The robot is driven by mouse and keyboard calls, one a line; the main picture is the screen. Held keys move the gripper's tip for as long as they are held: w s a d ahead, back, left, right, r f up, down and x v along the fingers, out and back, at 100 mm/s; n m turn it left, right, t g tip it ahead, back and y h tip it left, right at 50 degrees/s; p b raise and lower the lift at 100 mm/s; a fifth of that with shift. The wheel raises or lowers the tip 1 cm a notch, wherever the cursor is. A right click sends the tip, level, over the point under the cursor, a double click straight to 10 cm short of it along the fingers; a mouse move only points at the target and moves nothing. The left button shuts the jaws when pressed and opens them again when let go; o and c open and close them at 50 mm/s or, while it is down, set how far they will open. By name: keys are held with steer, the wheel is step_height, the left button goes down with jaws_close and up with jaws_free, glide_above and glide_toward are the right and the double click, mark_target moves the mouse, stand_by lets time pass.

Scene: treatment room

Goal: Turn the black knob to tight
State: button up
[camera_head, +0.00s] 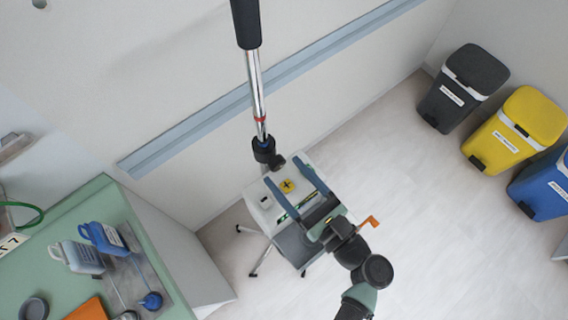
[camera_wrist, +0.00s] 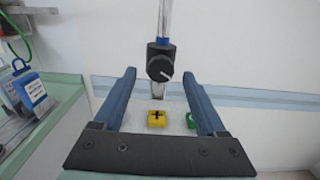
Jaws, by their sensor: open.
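The black knob (camera_wrist: 160,62) is round, with a white pointer line slanting to the lower right. It sits on a chrome pole below a blue ring. In the head view the knob (camera_head: 277,161) juts from a black clamp (camera_head: 263,149) at the pole's lower end. My gripper (camera_head: 286,171) is open and empty, with two long blue fingers pointing toward the pole. In the wrist view my gripper (camera_wrist: 159,74) frames the knob between its fingertips, with the knob farther off and not touched. Any tight or loose marking is too small to read.
A white device (camera_head: 262,205) with a yellow button (camera_head: 287,186) stands below my fingers. Black (camera_head: 462,88), yellow (camera_head: 515,130) and blue bins (camera_head: 543,185) stand at right. The floor between is clear.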

steer(key=shift+x, duration=0.85)
jaws_close()
